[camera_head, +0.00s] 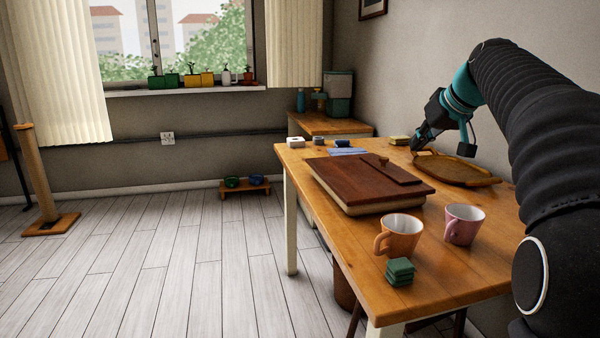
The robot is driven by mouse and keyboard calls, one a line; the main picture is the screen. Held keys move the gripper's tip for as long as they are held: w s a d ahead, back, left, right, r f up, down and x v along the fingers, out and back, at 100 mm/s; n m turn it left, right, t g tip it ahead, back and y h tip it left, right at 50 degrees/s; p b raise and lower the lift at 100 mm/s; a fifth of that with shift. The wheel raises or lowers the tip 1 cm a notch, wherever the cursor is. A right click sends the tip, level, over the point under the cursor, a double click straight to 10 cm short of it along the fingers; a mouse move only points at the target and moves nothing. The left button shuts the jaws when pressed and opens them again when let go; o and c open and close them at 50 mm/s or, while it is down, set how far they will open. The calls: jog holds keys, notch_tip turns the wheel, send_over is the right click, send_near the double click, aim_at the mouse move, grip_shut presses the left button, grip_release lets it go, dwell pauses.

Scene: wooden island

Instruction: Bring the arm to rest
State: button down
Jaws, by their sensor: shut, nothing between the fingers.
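My arm reaches in from the right edge in its black ribbed sleeve and bends down over the far right of the wooden island. My gripper (418,143) is black, with a teal wrist section above it. It is shut and empty, pointing down and left, low over the far end of the tabletop near a small yellowish block (399,140) and the left end of an oval wooden tray (455,170). I cannot tell whether its tips touch the tray.
On the island (355,262) lies a brown lidded wooden box (350,178). An orange cup (402,236), a pink cup (466,226) and stacked green blocks (399,272) stand at the near end. A blue cloth (346,151) and small items lie at the far edge. Floor to the left is open.

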jog(key=shift+m+g+h, duration=0.7)
jog(key=shift+m, duration=0.1)
jog(key=s+a+f, duration=0.2)
jog(key=s+f, duration=0.1)
jog(key=s, duration=0.2)
jog(key=s+a+f, duration=0.3)
jog(key=s, duration=0.3)
jog(key=s+a+f, duration=0.2)
jog(key=s+f, duration=0.1)
jog(key=s, duration=0.2)
jog(key=shift+s+a, duration=0.15)
jog(key=shift+a, duration=0.15)
jog(key=s+a+f+g+h, duration=0.1)
jog(key=s+a+f, duration=0.1)
jog(key=s+f, duration=1.5)
jog(key=shift+s+a+f+m+h, duration=0.25)
jog(key=shift+s+m+h, duration=0.05)
jog(key=shift+s, duration=0.4)
